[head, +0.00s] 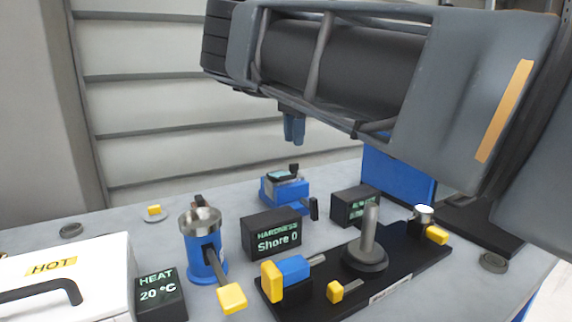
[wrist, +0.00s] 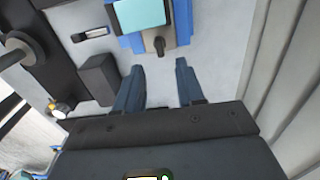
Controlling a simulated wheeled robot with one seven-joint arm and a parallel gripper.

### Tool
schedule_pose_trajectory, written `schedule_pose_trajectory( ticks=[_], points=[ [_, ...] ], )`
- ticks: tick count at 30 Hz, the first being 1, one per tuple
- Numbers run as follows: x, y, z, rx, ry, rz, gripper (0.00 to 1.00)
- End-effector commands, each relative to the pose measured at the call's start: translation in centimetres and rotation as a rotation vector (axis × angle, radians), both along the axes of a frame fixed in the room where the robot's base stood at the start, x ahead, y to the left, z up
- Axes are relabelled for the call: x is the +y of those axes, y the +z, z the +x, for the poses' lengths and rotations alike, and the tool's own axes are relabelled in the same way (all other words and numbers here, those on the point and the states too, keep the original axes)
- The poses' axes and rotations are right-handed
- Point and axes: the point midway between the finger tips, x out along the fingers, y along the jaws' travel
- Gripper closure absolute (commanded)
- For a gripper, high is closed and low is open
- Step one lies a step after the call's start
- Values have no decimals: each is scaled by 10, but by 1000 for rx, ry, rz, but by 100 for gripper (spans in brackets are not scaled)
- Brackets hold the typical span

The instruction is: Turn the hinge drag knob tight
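A small blue device (head: 284,194) with a pale blue top stands at the back of the table. A dark knob (wrist: 160,46) sticks out from its near edge in the wrist view; in the head view a black upright piece (head: 314,208) stands at its right side, and I cannot tell for sure that it is the same part. My gripper (head: 293,142) hangs above and behind the device, pointing down, apart from it. In the wrist view its two blue fingers (wrist: 159,66) are spread and empty, with the knob in line with the gap.
A black base with a grey post (head: 369,240) and yellow-handled parts fills the front right. A blue pot (head: 206,258) and a white HOT box (head: 68,280) stand left. A slatted wall rises behind.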

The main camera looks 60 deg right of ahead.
Motion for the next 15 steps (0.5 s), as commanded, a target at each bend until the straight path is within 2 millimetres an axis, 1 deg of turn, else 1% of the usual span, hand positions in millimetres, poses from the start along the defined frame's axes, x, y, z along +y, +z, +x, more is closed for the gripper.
schedule_pose_trajectory(
  ticks=[5, 12, 15],
  points=[
    [0, -18, -1, 3, -1, 2, 62],
    [1, -55, -1, 3, -1, 2, 62],
    [0, -66, -1, 2, -2, 0, 62]
  ],
)
